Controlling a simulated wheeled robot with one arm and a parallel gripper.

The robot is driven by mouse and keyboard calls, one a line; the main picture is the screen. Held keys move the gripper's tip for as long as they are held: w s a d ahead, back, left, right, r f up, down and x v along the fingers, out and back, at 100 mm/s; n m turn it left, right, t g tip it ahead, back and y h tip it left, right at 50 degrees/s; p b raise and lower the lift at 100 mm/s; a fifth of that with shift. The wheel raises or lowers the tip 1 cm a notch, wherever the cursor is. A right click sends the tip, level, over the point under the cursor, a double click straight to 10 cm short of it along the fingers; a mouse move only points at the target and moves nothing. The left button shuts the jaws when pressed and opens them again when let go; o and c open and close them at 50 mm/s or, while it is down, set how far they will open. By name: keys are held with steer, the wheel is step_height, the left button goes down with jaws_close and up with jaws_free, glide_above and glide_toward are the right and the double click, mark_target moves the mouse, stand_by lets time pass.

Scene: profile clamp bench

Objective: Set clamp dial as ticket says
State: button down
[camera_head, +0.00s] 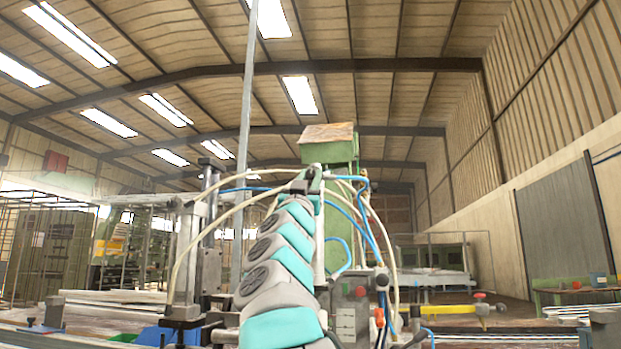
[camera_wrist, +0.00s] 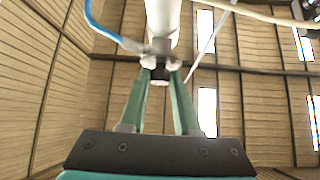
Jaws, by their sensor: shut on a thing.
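In the wrist view my gripper (camera_wrist: 164,72) points up, its two green fingers closed around a small dark fitting (camera_wrist: 159,79) at the lower end of a white cylinder (camera_wrist: 163,22). I cannot tell whether this fitting is the clamp dial, and no dial marks are readable. A grey box (camera_head: 352,318) right of the arm carries a red knob and a small pale label (camera_head: 345,322). The label is too small to read, and I cannot tell if it is the ticket.
Cream and blue hoses loop around the arm's top. A metal cylinder upright (camera_head: 185,255) stands left of the arm, and a green column (camera_head: 341,215) rises behind it. A blue bin (camera_head: 165,335) is at lower left. A yellow bar tool (camera_head: 450,309) lies at right.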

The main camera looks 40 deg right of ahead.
steer(key=shift+w+a+m+g+h, duration=0.15)
steer(key=shift+m+g+h, duration=0.4)
steer(key=shift+m+g, duration=0.95)
steer(key=shift+w+m+g+h, duration=0.1)
steer(key=shift+m+g+h, duration=0.45)
steer(key=shift+m+g, duration=1.65)
steer(key=shift+m, duration=0.7)
steer(key=shift+s+r+m+g, duration=0.1)
steer(key=shift+m+g, duration=0.2)
steer(key=shift+g, duration=0.1)
steer(key=c, duration=0.6)
jaws_free()
steer(key=shift+a+f+b, duration=0.35)
steer(key=shift+f, duration=0.15)
steer(key=shift+b+v, duration=1.1)
steer(key=shift+v, duration=2.25)
